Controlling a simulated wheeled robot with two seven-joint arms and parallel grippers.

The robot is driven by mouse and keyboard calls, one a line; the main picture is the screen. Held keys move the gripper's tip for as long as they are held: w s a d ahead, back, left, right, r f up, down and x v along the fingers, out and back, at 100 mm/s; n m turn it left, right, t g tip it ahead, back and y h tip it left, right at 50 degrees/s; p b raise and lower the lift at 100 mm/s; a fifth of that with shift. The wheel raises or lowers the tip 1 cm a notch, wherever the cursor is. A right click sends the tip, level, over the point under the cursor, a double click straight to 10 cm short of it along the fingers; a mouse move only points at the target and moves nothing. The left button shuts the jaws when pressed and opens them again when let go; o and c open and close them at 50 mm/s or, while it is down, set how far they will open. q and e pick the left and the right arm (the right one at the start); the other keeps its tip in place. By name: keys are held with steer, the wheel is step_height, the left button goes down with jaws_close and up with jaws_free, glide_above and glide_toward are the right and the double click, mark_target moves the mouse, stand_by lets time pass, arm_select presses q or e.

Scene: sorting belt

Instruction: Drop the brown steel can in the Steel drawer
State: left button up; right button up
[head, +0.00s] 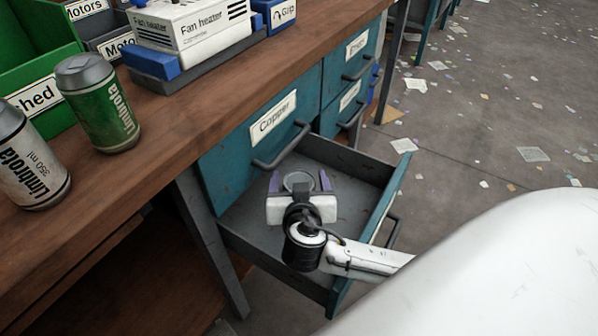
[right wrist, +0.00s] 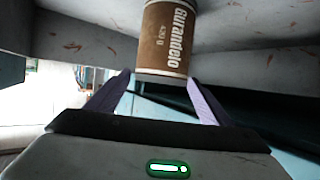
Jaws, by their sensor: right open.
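The brown can (right wrist: 162,38) with white lettering shows in the right wrist view, just ahead of my right gripper's fingertips (right wrist: 160,80). The two purple fingers are spread, with a gap on each side of the can's near end. In the head view my right gripper (head: 299,175) is inside the pulled-out drawer (head: 345,158), and a round grey can end (head: 297,182) shows between its fingers. The gripper hides most of the can there. I cannot tell whether the can touches the drawer floor. The open drawer's label is hidden. My left gripper is out of view.
A closed drawer labelled Copper (head: 250,140) is above the open one, with more labelled drawers beside it. A green can (head: 105,115) and a silver can (head: 30,160) stand on the wooden bench (head: 190,115) near bins. Litter covers the floor at right.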

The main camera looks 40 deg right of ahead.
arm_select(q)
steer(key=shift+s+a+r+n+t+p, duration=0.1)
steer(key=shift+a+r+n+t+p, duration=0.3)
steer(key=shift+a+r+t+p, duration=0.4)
arm_select(e)
steer(key=v, duration=0.9)
steer(key=shift+r, duration=0.15)
arm_select(q)
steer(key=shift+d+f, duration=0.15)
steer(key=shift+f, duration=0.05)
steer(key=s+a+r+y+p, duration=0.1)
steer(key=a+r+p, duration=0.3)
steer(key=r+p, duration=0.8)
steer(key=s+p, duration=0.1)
steer(key=p, duration=0.8)
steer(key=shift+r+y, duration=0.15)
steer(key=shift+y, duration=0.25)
arm_select(e)
steer(key=s+a+r+n+g+y, duration=0.2)
steer(key=s+a+n+y, duration=0.7)
steer(key=s, duration=0.3)
steer(key=shift+a+r+g+y, duration=0.3)
steer(key=shift+a+r+y, duration=0.05)
steer(key=shift+a+y, duration=0.15)
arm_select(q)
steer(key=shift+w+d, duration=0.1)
arm_select(e)
steer(key=shift+s, duration=0.1)
